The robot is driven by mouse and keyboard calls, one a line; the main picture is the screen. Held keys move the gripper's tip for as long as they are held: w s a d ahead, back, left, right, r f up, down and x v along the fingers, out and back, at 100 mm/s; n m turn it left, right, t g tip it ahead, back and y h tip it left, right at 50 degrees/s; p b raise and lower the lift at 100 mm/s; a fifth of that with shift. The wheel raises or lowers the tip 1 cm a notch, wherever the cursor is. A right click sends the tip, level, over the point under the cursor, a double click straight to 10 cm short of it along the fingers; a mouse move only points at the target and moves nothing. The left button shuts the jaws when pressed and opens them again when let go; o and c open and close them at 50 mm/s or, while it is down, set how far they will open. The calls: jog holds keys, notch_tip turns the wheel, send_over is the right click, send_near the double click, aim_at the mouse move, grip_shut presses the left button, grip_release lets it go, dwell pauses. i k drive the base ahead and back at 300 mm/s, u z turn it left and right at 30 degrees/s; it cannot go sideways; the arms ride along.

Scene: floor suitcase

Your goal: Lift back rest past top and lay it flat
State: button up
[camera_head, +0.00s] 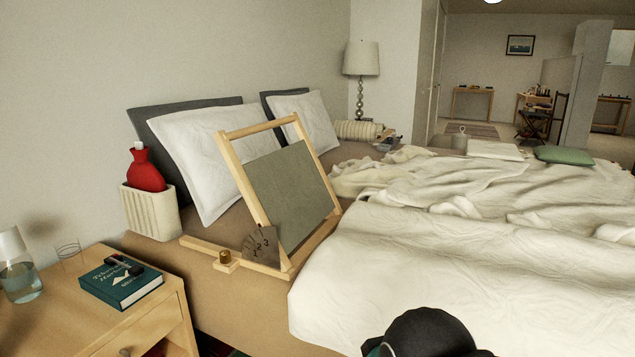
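The back rest (292,197) stands on the near side of the bed in the head view. It has a pale wooden frame with a grey-green fabric panel and leans back, tilted up, towards the pillows. Its lower edge meets a flat wooden base (205,248) on the mattress. A dark quarter-round dial (262,246) marked with numbers sits at its near lower corner, next to a small brass-coloured knob (225,257). A dark rounded part of my arm shows at the bottom edge. My gripper's fingers are not in view.
White pillows (190,150) stand behind the back rest. A rumpled white duvet (450,265) lies to its right. A ribbed holder (150,212) with a red hot-water bottle (145,172) is at the left. The nightstand (150,315) holds a book (122,284) and a carafe (18,275).

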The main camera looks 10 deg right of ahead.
aim_at(288, 189)
jog(key=u, duration=0.05)
jog(key=k, duration=0.6)
jog(key=u, duration=0.4)
jog(key=i, duration=1.55)
jog(key=z, duration=0.55)
